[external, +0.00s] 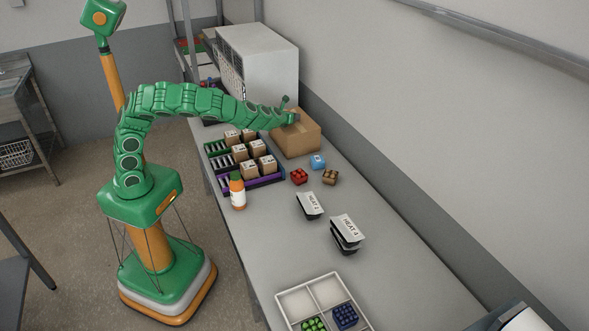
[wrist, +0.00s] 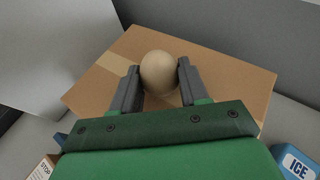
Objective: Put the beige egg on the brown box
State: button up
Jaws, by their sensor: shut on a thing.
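The beige egg (wrist: 159,72) is between the two fingers of my gripper (wrist: 158,84) in the wrist view. The fingers are shut on it from both sides. Behind and below the egg is the top of the brown box (wrist: 221,76), closed with a strip of tape. In the external view my gripper (external: 291,117) is at the top of the brown box (external: 298,139), which stands on the counter. The egg is too small to make out there. I cannot tell whether the egg touches the box top or is just above it.
A large white appliance (external: 262,62) stands behind the box. Black packs (external: 346,232) and a white divided tray (external: 297,302) are farther along the counter.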

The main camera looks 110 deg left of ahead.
jog(key=o, duration=0.8)
jog(key=shift+r, duration=0.1)
jog(key=v, duration=1)
jog(key=shift+d, duration=0.15)
jog(key=shift+v, duration=0.8)
